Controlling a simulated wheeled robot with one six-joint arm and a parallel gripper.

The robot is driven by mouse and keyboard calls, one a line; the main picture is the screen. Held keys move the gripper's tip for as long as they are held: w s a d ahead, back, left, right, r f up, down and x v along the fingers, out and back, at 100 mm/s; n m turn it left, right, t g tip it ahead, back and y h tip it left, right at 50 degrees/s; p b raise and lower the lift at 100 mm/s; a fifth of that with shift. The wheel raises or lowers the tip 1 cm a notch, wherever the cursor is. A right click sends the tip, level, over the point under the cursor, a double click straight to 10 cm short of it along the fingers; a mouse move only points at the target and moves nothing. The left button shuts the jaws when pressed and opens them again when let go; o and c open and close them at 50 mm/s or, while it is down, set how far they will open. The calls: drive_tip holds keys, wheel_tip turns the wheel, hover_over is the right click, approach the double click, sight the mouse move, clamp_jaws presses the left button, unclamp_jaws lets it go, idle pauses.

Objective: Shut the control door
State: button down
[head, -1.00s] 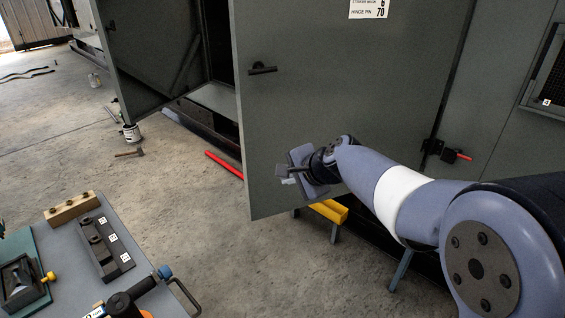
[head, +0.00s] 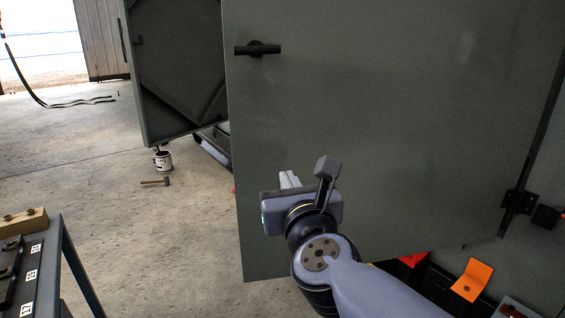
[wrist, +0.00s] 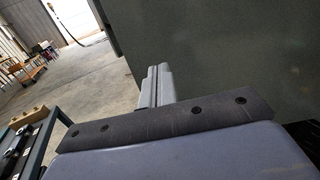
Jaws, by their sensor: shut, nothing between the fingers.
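The nearer grey-green door (head: 390,120) fills the right half of the head view and stands ajar, its hinge at the right edge. In the wrist view the shut fingers (wrist: 158,84) point up alongside the door face (wrist: 230,60). I cannot tell whether they touch it. A second door (head: 178,65) stands open behind, at the left. The frames show no label saying which door is the control door.
A workbench (head: 72,262) with a wooden block (head: 24,222) stands at the lower left. A paint can (head: 164,160) and a hammer (head: 156,182) lie on the floor beyond. An orange piece (head: 472,280) is low at the right. The concrete floor between bench and door is clear.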

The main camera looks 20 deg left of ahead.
sight(274, 145)
drive_tip(key=shift+m, duration=0.3)
drive_tip(key=x, duration=1.4)
drive_tip(key=shift+w+d, duration=0.1)
drive_tip(key=shift+d, duration=0.1)
drive_tip(key=shift+a+r, duration=0.1)
